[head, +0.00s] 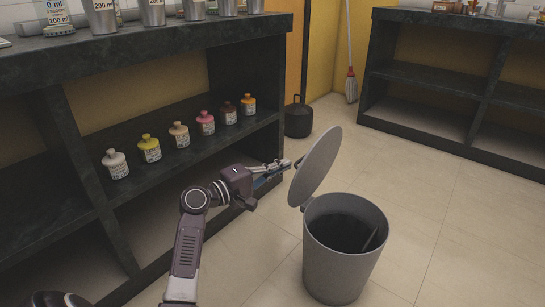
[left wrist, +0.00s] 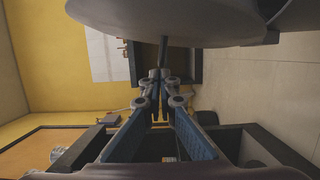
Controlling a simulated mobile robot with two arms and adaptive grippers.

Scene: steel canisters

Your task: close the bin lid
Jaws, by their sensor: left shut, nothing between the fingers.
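The grey bin (head: 335,265) stands on the tiled floor. Its round lid (head: 318,165) is open, tilted up steeply at the bin's left rear edge. The bin's inside is dark, with a strip-like shape in it. My left gripper (head: 288,164) is shut and empty, just left of the lid; I cannot tell whether it touches it. In the left wrist view the shut fingers (left wrist: 160,80) point forward, and the grey lid (left wrist: 175,18) spans the top. My right gripper is not in view.
A dark shelf unit (head: 150,55) at left holds several coloured bottles (head: 206,123) and, on top, steel canisters (head: 154,12). A black lidded container (head: 299,118) stands behind the lid. Another dark shelf (head: 430,80) is at back right. Floor right of the bin is clear.

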